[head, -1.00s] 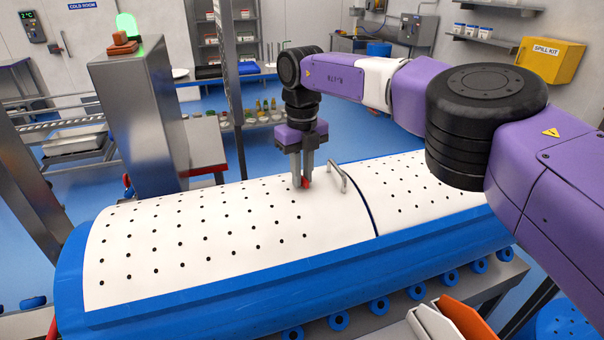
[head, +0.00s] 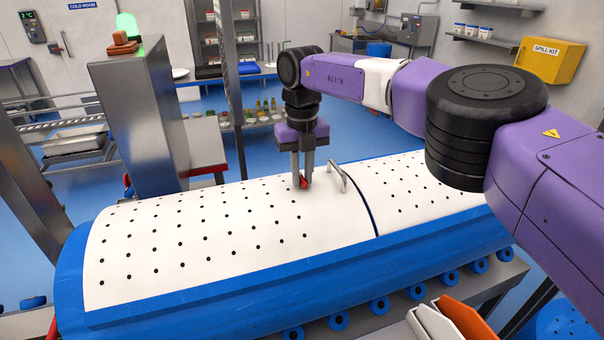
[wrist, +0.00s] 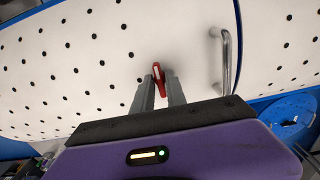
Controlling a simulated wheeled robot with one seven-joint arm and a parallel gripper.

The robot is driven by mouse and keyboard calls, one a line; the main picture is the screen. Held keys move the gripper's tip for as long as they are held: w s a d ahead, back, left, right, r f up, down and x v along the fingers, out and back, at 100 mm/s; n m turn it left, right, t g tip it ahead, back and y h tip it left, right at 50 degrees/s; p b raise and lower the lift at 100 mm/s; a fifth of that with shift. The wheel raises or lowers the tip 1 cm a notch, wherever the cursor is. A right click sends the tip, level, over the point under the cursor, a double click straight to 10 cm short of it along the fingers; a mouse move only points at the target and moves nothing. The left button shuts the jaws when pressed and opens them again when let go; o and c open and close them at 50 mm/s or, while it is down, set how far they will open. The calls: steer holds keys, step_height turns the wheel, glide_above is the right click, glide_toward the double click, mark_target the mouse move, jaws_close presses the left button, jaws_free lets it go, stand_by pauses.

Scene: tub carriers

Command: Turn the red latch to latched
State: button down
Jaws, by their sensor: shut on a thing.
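The red latch (wrist: 158,76) is a small red lever on the white perforated lid (wrist: 95,50) of the blue tub (head: 250,290). In the head view the red latch (head: 304,182) shows only as a bit of red between the fingers. My gripper (head: 303,184) points down onto the lid, just left of the metal handle (head: 337,176). In the wrist view my gripper (wrist: 160,84) has a finger on each side of the latch and is shut on it. The latch's far end, with a pale mark, sticks out past the fingertips. Its base is hidden.
The handle stands up close to the right of my gripper. A seam (head: 362,205) divides the lid from a second white panel (head: 430,185). A steel column (head: 140,125) with a green lamp stands at the left. The lid's left part is clear.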

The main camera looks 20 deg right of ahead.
mark_target(302, 176)
steer(key=c, duration=1.3)
jaws_free()
steer(key=shift+c, duration=0.2)
steer(key=shift+r, duration=0.15)
step_height(302, 176, up, 8)
steer(key=shift+f+b, duration=0.2)
steer(key=shift+b, duration=0.65)
